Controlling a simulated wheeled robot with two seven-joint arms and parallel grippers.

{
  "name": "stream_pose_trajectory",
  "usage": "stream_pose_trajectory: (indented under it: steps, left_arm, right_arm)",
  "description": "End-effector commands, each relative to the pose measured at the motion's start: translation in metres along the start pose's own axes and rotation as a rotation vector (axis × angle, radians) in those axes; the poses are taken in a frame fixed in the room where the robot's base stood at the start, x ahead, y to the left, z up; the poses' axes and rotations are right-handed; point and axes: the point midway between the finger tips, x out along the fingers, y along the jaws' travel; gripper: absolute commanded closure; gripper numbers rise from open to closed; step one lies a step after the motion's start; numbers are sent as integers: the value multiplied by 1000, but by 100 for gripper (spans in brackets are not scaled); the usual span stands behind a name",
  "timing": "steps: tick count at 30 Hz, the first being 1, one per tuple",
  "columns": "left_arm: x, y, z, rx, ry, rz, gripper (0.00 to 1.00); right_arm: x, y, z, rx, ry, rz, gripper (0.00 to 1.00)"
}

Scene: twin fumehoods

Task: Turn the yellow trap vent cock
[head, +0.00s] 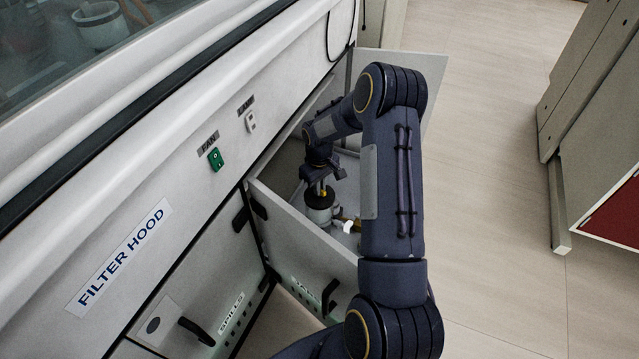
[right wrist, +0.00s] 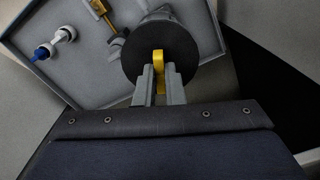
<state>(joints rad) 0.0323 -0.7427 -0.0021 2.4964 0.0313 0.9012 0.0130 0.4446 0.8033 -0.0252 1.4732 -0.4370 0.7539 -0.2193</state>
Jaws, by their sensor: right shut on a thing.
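The yellow trap vent cock (right wrist: 159,58) stands up from the middle of the trap's round black top (right wrist: 136,50). In the right wrist view my right gripper (right wrist: 160,76) is shut on the cock, with a grey finger on each side of it. In the head view my right gripper (head: 322,184) reaches down from above to the trap (head: 319,213), which stands in the open drawer (head: 297,222). The wrist and arm hide part of the trap and the drawer. My left gripper is not in view.
A brass-coloured fitting (right wrist: 98,6) and white and blue pieces (right wrist: 50,46) lie beside the trap in the drawer. The drawer walls stand close around it. The fan switch (head: 215,158) is on the hood front. Open floor (head: 500,130) is to the right.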

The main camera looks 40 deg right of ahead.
Motion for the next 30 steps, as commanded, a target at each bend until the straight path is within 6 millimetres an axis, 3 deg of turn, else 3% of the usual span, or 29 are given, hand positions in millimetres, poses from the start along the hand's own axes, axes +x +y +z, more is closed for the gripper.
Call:
stream_pose_trajectory:
  steps: [12,30]
  left_arm:
    - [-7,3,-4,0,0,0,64]
    - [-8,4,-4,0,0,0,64]
  right_arm:
    - [-1,0,0,-261,0,0,100]
    - [0,0,0,-329,0,1,100]
